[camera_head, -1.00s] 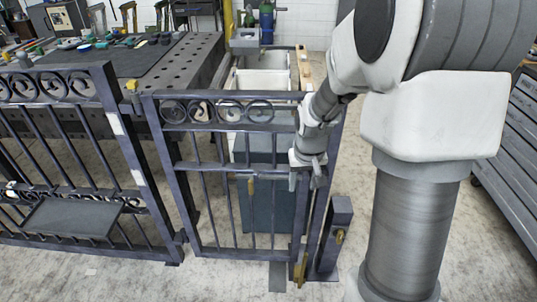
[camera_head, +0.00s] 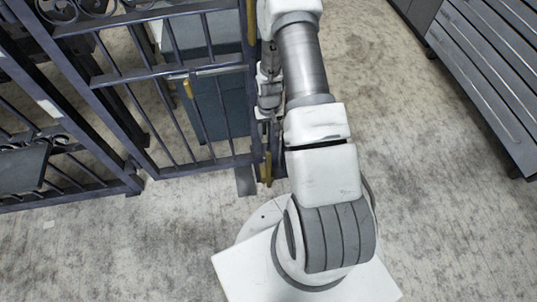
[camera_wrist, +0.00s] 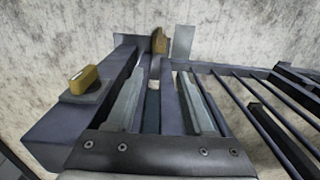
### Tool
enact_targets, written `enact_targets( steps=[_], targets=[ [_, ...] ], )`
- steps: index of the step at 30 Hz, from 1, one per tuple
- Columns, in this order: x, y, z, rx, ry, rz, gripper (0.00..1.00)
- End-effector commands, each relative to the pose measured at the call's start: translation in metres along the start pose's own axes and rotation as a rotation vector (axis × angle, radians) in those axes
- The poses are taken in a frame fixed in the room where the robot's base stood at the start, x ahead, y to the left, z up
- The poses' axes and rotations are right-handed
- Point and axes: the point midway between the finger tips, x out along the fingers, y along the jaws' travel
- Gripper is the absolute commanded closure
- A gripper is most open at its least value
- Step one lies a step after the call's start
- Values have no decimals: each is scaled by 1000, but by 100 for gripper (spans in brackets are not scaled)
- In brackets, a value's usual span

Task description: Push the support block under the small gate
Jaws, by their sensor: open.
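The small gate (camera_head: 205,165) has dark upright bars and stands at the upper left of the head view. It also shows at the right of the wrist view (camera_wrist: 232,69). A flat grey piece (camera_head: 246,181), which looks like the support block, lies on the floor at the gate's lower right corner. The wrist view shows it beyond the fingers (camera_wrist: 182,42); whether part of it is under the gate I cannot tell. My gripper (camera_wrist: 158,82) points down by the gate's right edge, fingers apart. It also shows in the head view (camera_head: 269,118), with nothing seen held.
A dark post (camera_wrist: 115,80) with a brass catch (camera_wrist: 83,79) stands close beside my gripper. A brass fitting (camera_head: 267,168) is at the gate's lower corner. A larger gate panel (camera_head: 62,195) is at left, a drawer cabinet (camera_head: 495,75) at right. Floor between is clear.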

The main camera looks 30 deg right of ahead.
Motion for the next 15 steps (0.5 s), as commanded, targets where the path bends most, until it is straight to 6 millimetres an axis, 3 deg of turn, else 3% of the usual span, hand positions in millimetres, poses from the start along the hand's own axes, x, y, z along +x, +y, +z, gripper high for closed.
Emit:
enact_targets(
  steps=[15],
  targets=[
    [112,0,1,0,-2,1,48]
  ],
)
